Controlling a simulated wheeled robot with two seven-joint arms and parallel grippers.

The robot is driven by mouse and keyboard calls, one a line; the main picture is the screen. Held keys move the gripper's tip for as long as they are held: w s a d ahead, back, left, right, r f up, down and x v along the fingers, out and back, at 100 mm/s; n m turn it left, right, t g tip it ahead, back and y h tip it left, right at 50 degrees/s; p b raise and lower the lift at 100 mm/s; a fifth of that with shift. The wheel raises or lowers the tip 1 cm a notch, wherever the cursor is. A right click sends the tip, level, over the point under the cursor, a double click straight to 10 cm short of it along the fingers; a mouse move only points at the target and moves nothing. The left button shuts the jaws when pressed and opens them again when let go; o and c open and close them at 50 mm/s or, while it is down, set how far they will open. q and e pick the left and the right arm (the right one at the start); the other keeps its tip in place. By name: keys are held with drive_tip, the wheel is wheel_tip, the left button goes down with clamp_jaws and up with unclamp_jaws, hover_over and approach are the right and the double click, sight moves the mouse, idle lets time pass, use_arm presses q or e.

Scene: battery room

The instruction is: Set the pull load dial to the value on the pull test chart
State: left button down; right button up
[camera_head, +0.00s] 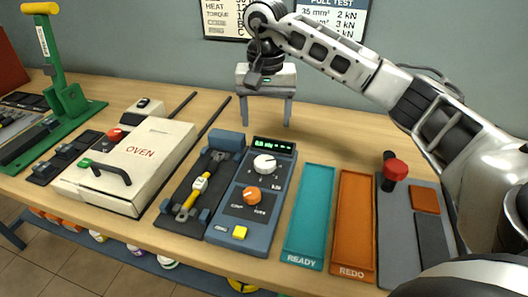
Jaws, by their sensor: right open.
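The pull load dial (264,164) is a white round knob marked kN on the blue-grey tester (263,212), below a small green-lit display (273,145). The display digits are too small to read surely. The pull test chart (336,17) hangs on the back wall. It shows 35 mm² with 2 kN, a line with 3 kN and a lower line partly hidden behind my right arm. My right gripper (266,115) is open and empty, fingers pointing down, above and behind the tester and apart from the dial. My left gripper is not in view.
The tester also has an orange knob (252,194) and yellow button (240,232). Teal READY (311,216) and orange REDO (354,220) trays are at right, the oven (150,150) at left.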

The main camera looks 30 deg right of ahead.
sight(265, 160)
wheel_tip(265, 160, down, 12)
drive_tip(key=shift+r+p, duration=0.15)
drive_tip(key=shift+p, duration=0.65)
drive_tip(key=c, duration=1)
